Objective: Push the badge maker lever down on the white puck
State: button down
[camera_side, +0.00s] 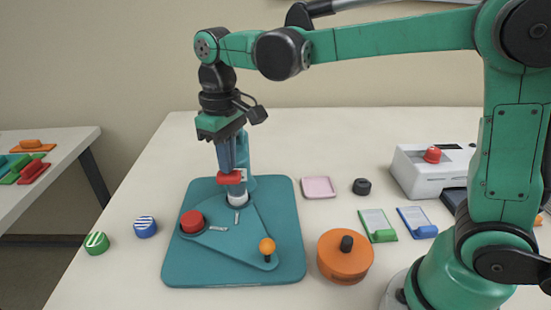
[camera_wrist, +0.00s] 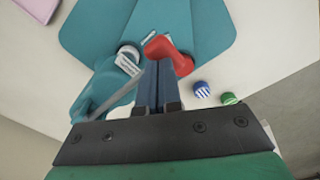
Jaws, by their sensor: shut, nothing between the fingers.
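The teal badge maker (camera_side: 285,205) stands on the table with its triangular base and upright column. Its lever ends in a red handle (camera_side: 229,178), which also shows in the wrist view (camera_wrist: 172,52). The white puck (camera_side: 237,197) sits below the press head, close under the red handle; in the wrist view a white round part (camera_wrist: 128,57) shows beside the handle. My gripper (camera_side: 230,167) is shut and empty, pointing down, with its fingertips right at the top of the red handle. It also shows in the wrist view (camera_wrist: 158,66). I cannot tell whether they touch.
A red puck (camera_side: 192,221) and an orange knob (camera_side: 267,247) are at the base's other corners. Blue (camera_side: 145,227) and green (camera_side: 97,243) striped pucks lie left. An orange round box (camera_side: 345,255), a pink tray (camera_side: 318,187) and a white machine (camera_side: 405,170) stand right.

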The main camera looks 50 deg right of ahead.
notch_tip(320, 180, up, 10)
jog(key=shift+f, duration=0.15)
dwell(0.8)
jog(key=s+d+f+m+t, duration=0.1)
jog(key=s+d+f+t, duration=0.2)
jog(key=f, duration=0.3)
jog(key=s+d+f+m+t, duration=0.2)
jog(key=s+d+f+t, duration=0.1)
jog(key=s+f+t, duration=0.1)
jog(key=shift+s+d+f, duration=0.4)
jog(key=shift+s+f, duration=0.35)
jog(key=shift+f, duration=0.1)
